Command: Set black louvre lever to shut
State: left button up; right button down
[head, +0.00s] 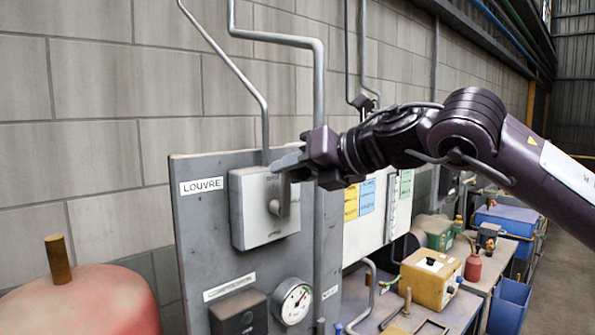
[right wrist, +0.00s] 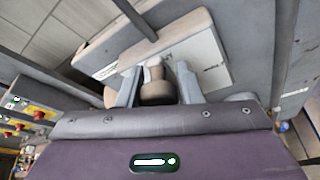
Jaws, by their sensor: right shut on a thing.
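My right gripper (head: 290,162) reaches in from the right and is shut on the lever's end. In the right wrist view the two fingers (right wrist: 158,86) stand either side of the lever's dark rounded grip (right wrist: 157,93). My left gripper is in neither view.
A pressure gauge (head: 292,302) and a dark box (head: 239,314) are on the same grey panel (head: 190,235), below the switch box. A red rounded tank (head: 80,305) stands at lower left. A workbench with a yellow box (head: 430,279) lies to the right.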

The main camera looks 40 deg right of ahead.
jog(key=shift+a+f+g, duration=0.3)
jog(key=shift+f, duration=0.3)
dwell(0.3)
jog(key=c, duration=1.3)
grip_release()
jog(key=shift+o, duration=1.1)
jog(key=shift+a+r, duration=0.2)
jog(key=shift+a, duration=0.05)
jog(key=shift+a+r, duration=0.1)
jog(key=shift+r, duration=0.05)
jog(key=shift+d+r, duration=0.1)
jog(key=shift+d, duration=0.1)
jog(key=shift+s+r+b, duration=0.15)
jog(key=shift+s+b, duration=0.25)
jog(key=shift+s, duration=0.1)
jog(key=b+v, duration=0.2)
jog(key=v, duration=0.5)
jog(key=shift+d+b, duration=0.15)
jog(key=shift+b, duration=0.2)
jog(key=shift+w, duration=0.1)
